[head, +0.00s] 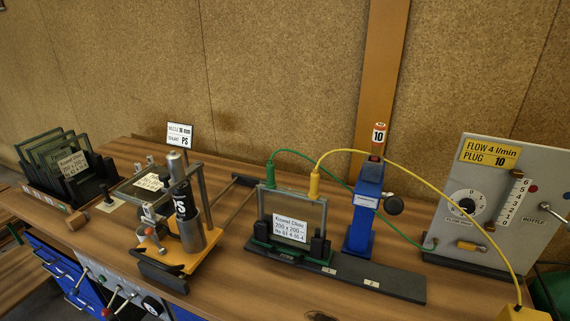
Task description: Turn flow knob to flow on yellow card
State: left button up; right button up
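The yellow card (490,153) is at the top of the grey panel (450,190) on the right of the head view. It reads "FLOW 4 l/min" and "PLUG 10". The flow knob (467,206) is a dark knob on a round white dial, below the card on the left of the panel. The dial's marks are small and I cannot tell which one the knob points to. A vertical flow scale (513,201) with numbers up to 6 stands right of the knob; its reading is unclear. Neither of my grippers shows.
A yellow hose (425,183) arches past the panel's front, and a green hose (385,220) runs to its lower left. A blue stand (366,215) and a framed glass unit (291,222) stand left of it. A bottle lever (552,212) is at the panel's right.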

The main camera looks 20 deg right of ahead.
aim_at(468, 205)
jog(key=l+z, duration=0.1)
jog(key=z, duration=0.75)
jog(key=l+z, duration=0.15)
jog(key=z, duration=0.75)
jog(key=i+l, duration=0.05)
